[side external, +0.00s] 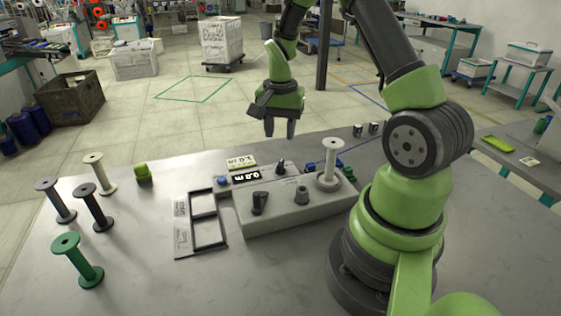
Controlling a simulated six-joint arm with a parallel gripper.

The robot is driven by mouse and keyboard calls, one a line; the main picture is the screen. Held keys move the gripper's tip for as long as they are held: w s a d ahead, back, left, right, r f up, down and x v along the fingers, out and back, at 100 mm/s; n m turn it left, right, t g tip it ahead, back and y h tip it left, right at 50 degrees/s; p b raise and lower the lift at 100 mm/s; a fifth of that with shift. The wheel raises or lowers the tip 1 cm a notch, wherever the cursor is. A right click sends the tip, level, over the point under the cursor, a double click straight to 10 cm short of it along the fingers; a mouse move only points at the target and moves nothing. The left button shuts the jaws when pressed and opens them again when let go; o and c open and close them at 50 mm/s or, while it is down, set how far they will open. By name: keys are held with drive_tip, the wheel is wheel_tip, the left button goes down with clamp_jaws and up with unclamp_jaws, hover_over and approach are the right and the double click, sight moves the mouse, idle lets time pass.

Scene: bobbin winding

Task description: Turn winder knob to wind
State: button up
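The winder (325,212) is a grey box on the metal bench, right of the middle. On its top are a black pointer knob (260,202) at the front left, a dark grey round knob (301,195) and a small black knob (280,167) at the back. I cannot tell which one is the winder knob. A white bobbin (330,160) stands upright at its right end. A small display (246,176) at the back left seems to read 0.0 m. My gripper (280,129) hangs above and behind the winder, pointing down, fingers apart and empty, touching nothing.
A black two-compartment frame (222,245) lies left of the winder, empty. Farther left stand a cream bobbin (100,174), two black bobbins (95,208) and a green bobbin (77,260). The front bench is clear.

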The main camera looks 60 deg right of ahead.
sight(280, 162)
wheel_tip(280, 162, down, 9)
idle(0.3)
